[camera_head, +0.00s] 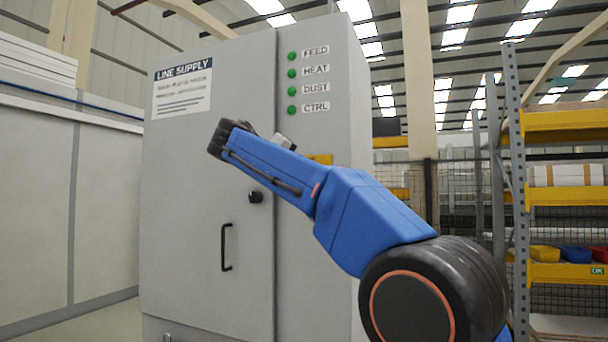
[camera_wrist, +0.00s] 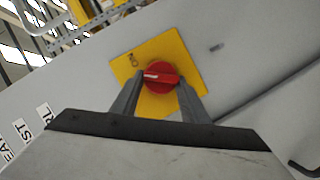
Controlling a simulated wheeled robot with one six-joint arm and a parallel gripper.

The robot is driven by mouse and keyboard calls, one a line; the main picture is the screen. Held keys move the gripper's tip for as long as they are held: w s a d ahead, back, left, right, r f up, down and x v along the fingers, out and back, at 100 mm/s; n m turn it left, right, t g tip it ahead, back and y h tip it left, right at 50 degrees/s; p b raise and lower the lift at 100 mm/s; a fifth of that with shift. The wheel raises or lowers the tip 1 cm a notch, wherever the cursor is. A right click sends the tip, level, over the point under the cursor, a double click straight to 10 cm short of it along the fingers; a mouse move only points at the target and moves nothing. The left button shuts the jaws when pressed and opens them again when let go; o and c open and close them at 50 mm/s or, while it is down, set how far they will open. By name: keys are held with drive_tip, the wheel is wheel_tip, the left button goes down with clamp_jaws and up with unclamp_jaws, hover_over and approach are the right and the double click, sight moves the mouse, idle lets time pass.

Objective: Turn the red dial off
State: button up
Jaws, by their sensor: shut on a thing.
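The red dial (camera_wrist: 159,78) shows in the wrist view, round with a pale bar mark on its left part. It sits on a yellow square plate (camera_wrist: 186,50) on the grey cabinet front. My gripper (camera_wrist: 160,88) has its two fingers on either side of the dial, shut on it. In the head view my blue arm hides the dial and most of the plate; only a yellow edge (camera_head: 321,158) shows above the arm.
The tall grey cabinet (camera_head: 190,240) has green lamps (camera_head: 292,73) beside labels, a black door handle (camera_head: 226,247) and a black knob (camera_head: 256,197). Yellow shelving (camera_head: 565,122) stands at the right.

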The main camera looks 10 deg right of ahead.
drive_tip(key=n+h, duration=0.1)
drive_tip(key=n, duration=0.2)
drive_tip(key=shift+w+a+f+n+h, duration=0.1)
drive_tip(key=shift+f+n+h, duration=0.2)
drive_tip(key=shift+h, duration=0.1)
drive_tip(key=shift+f+n+t+h, duration=0.1)
drive_tip(key=shift+n+t+h, duration=0.3)
drive_tip(key=shift+n, duration=0.8)
drive_tip(key=o, duration=1.1)
drive_tip(key=shift+c, duration=0.2)
drive_tip(key=v, duration=1.7)
drive_tip(key=shift+a, duration=0.2)
drive_tip(key=shift+f, duration=0.1)
